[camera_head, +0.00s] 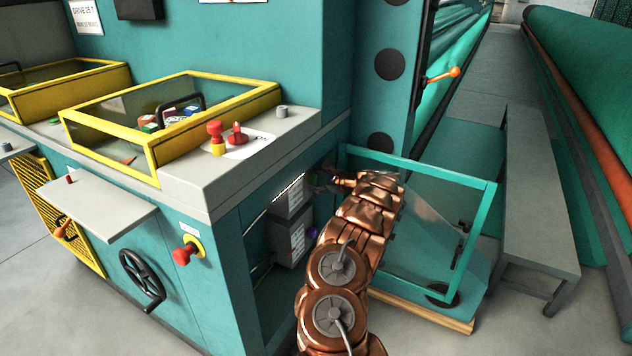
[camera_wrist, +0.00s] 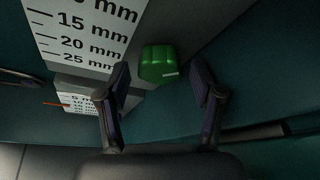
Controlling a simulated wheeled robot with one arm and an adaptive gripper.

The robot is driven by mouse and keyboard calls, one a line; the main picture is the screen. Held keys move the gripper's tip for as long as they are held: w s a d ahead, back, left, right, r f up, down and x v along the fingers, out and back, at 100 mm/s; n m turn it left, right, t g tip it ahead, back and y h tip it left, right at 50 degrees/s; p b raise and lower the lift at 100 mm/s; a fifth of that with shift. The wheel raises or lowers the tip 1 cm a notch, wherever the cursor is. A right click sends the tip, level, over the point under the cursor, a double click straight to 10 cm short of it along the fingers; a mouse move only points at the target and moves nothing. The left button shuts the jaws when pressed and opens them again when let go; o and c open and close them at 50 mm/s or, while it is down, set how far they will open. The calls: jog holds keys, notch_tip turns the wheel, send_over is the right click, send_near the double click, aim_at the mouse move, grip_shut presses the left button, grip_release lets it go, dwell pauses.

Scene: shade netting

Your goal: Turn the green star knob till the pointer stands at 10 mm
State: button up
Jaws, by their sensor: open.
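The green knob (camera_wrist: 157,63) sits on the side of a grey block in the wrist view, with a short white mark near its lower right edge. My gripper (camera_wrist: 160,68) is open, one finger on each side of the knob in the picture; I cannot tell whether they touch it. The white mm scale (camera_wrist: 85,30) beside it shows 15, 20 and 25 mm; its upper part is cut off, and no pointer shows on the visible part. In the head view my gripper (camera_head: 328,181) is at the upper grey scale box (camera_head: 293,198), inside the machine's side recess.
A second scale (camera_wrist: 85,104) with a red pointer (camera_wrist: 57,104) lies lower in the wrist view. In the head view a purple knob (camera_head: 311,233) is beside the lower box (camera_head: 290,243). A teal-framed clear door (camera_head: 481,235) stands right of my arm.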

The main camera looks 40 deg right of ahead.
jog(key=v, duration=0.7)
jog(key=shift+s, duration=0.2)
jog(key=shift+r, duration=0.1)
dwell(0.4)
